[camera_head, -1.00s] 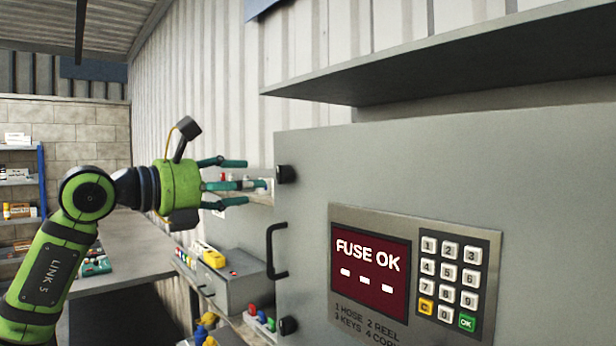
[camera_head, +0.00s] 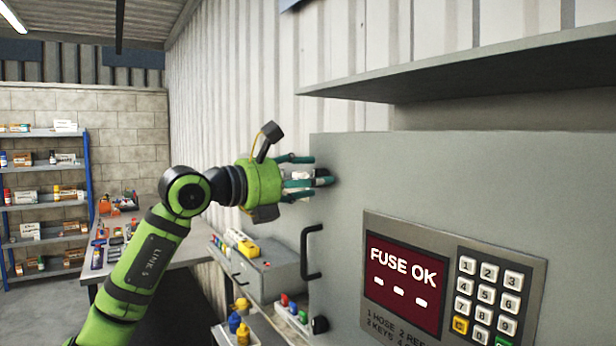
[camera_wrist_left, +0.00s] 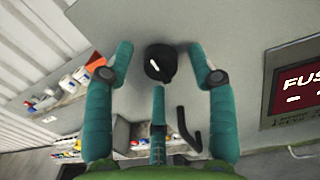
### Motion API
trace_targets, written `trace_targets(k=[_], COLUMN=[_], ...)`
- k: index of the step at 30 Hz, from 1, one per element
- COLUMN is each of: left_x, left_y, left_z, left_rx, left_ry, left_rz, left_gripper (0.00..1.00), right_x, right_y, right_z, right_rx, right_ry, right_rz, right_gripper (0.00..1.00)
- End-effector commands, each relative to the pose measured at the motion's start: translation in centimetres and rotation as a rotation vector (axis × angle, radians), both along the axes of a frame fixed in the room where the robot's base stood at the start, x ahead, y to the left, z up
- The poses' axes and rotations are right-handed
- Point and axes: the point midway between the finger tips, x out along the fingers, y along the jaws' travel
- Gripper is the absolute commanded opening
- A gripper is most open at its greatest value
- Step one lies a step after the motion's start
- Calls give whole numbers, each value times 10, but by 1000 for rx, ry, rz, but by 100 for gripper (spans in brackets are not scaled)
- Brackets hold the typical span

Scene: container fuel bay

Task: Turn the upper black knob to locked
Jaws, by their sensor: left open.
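The upper black knob (camera_wrist_left: 160,62) is on the grey cabinet door near its left edge, with a pale mark on its face. In the head view only a dark bit of it shows behind my fingertips. My left gripper (camera_wrist_left: 161,58) is open, with its teal fingers spread around the knob, one on each side and one below; I cannot tell whether they touch it. In the head view the left gripper (camera_head: 318,172) comes in from the left at the door's edge. The lower black knob (camera_head: 320,325) is near the bottom. My right gripper is not in view.
A black bar handle (camera_head: 310,250) sits between the knobs. A keypad panel reading FUSE OK (camera_head: 405,282) is to the right. A grey shelf (camera_head: 470,70) juts out above the door. A workbench and a grey box (camera_head: 262,268) stand at left.

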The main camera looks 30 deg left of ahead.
Motion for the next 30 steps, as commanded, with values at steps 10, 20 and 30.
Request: trace_targets(k=[10,20,30], left_x=[0,0,0], left_y=[0,0,1], left_z=[0,1,2], left_rx=[0,-56,-286], left_ry=[-1,20,113], left_rz=[0,0,0], left_gripper=[0,0,0], right_x=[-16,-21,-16], right_y=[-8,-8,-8], right_z=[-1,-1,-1], right_rx=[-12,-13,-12], right_ry=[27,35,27], right_rz=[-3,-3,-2], right_gripper=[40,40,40])
